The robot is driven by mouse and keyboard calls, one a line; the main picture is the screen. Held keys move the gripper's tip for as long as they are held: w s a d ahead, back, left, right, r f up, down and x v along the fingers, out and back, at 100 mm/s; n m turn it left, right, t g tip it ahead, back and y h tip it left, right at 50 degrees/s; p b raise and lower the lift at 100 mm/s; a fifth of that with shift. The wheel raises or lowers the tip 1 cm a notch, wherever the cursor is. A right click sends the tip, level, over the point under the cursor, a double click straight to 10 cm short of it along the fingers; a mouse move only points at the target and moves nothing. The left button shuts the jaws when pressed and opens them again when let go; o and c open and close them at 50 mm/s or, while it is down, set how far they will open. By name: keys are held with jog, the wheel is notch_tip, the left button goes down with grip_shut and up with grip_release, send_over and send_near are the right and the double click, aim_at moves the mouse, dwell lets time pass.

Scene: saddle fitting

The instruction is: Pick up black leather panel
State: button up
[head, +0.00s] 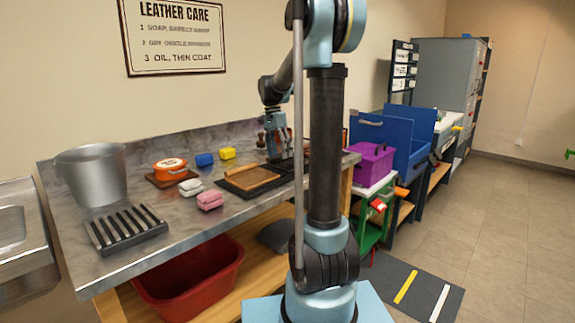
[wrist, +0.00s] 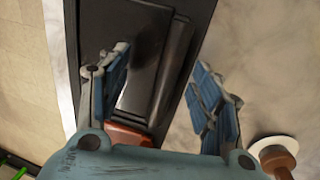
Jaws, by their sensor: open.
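The black leather panel (wrist: 146,55) appears in the wrist view as a dark, glossy flat piece in a black tray (wrist: 88,12), with a raised rolled strip (wrist: 176,65) along its right side. My gripper (wrist: 160,58) is open above it, one finger over the panel's left part and the other to the right, past the tray's edge. Nothing is between the fingers. In the head view my gripper (head: 277,146) is low over the far end of the bench. My arm hides part of that area, and the panel is hard to make out there.
A tan leather piece (head: 250,178) lies in a nearer tray on the bench (head: 120,259). A white disc with a brown knob (wrist: 275,157) is right of my gripper.

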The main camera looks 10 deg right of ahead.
jog(key=shift+s+d+f, duration=0.1)
jog(key=shift+f, duration=0.55)
jog(key=c, duration=1.3)
jog(key=shift+r, duration=0.15)
jog(key=shift+r, duration=0.3)
grip_shut()
notch_tip(320, 180, up, 9)
